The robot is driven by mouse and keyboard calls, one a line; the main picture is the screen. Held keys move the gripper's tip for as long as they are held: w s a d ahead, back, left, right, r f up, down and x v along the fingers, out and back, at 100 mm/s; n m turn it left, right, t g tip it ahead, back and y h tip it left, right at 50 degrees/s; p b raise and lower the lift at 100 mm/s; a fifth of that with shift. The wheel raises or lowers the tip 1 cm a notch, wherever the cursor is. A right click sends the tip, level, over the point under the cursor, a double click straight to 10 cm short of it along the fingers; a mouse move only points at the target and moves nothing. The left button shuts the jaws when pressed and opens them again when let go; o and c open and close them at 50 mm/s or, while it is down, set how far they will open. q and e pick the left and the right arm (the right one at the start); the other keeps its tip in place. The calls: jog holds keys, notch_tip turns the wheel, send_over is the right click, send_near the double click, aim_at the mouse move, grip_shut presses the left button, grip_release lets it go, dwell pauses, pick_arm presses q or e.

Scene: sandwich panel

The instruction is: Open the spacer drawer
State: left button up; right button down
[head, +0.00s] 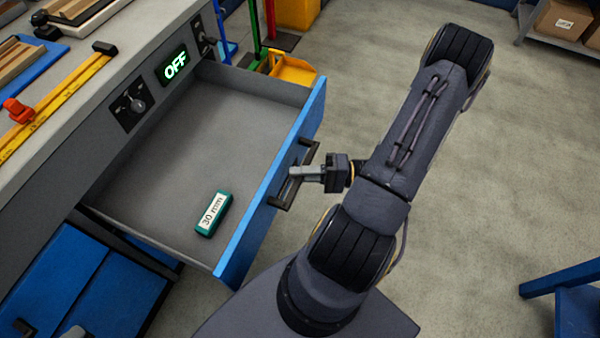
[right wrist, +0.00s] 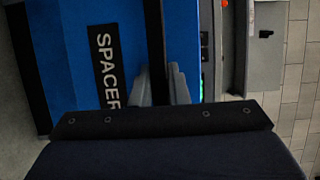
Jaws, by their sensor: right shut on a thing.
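The spacer drawer (head: 262,215) is pulled well out of the bench, with a blue front and a grey inside. A green block labelled "30 mm" (head: 213,214) lies in it near the front. My right gripper (head: 298,172) is shut on the drawer's black handle (head: 304,157), on the outside of the blue front. In the right wrist view, the blue drawer front (right wrist: 80,30) carries a black "SPACER" label (right wrist: 106,65), and the gripper fingers (right wrist: 162,88) show beside it. My left gripper is not in view.
The bench top (head: 150,25) holds a yellow rule with a red slider. A panel reading "OFF" (head: 175,64) and a knob sit on its front. Blue cabinet doors (head: 60,275) are below. A yellow bin (head: 292,70) stands beyond the drawer. Open floor lies to the right.

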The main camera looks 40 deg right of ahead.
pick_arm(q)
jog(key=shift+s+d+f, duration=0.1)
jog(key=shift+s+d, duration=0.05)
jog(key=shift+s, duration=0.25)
pick_arm(e)
jog(key=shift+s+d, duration=0.2)
jog(key=shift+s, duration=0.2)
jog(key=c, duration=1.4)
grip_release()
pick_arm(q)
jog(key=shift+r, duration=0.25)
pick_arm(e)
jog(key=v, duration=0.7)
jog(key=shift+s+d, duration=0.3)
